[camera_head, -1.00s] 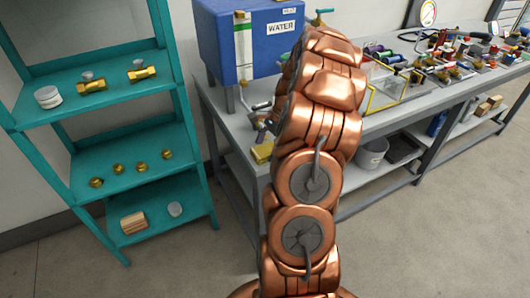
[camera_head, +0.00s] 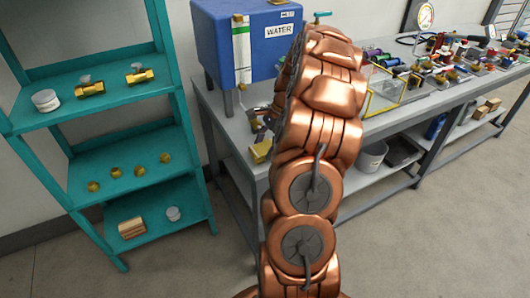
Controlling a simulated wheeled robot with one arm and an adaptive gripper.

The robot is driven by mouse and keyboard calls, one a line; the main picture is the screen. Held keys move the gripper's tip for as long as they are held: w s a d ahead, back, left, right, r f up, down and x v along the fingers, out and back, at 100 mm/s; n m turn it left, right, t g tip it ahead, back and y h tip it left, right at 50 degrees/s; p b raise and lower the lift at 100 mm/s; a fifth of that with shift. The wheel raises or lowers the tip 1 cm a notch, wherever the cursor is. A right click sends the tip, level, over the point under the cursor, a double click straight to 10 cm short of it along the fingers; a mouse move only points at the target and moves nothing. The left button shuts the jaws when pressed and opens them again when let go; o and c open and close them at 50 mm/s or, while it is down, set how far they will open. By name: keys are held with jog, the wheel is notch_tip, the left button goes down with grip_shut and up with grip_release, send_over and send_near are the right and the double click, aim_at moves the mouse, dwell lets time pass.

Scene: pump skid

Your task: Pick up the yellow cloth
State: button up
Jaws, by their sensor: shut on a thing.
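The yellow cloth (camera_head: 260,152) is a small folded yellow patch at the front edge of the grey workbench, left of my copper arm. My gripper (camera_head: 257,132) shows as a small dark grey shape just above and against it, partly hidden behind my arm. It is shut on the cloth. Whether the cloth still touches the bench top cannot be told from this view.
A blue water tank (camera_head: 245,45) stands on the workbench (camera_head: 408,108) behind the gripper. A clear yellow-edged box (camera_head: 383,90) and several small parts lie to the right. A teal shelf (camera_head: 95,115) with brass fittings stands at the left. The floor in front is clear.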

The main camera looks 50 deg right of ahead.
jog(key=shift+s+r, duration=0.1)
jog(key=shift+r, duration=0.55)
jog(key=s+a+b, duration=0.2)
jog(key=s+a, duration=0.1)
jog(key=s, duration=0.4)
jog(key=s+a+r+b, duration=0.1)
jog(key=s+a+b, duration=0.1)
jog(key=s, duration=0.5)
jog(key=shift+s+a+r, duration=0.25)
jog(key=shift+s+a, duration=0.15)
jog(key=o, duration=0.5)
jog(key=shift+w, duration=0.1)
jog(key=c, duration=0.4)
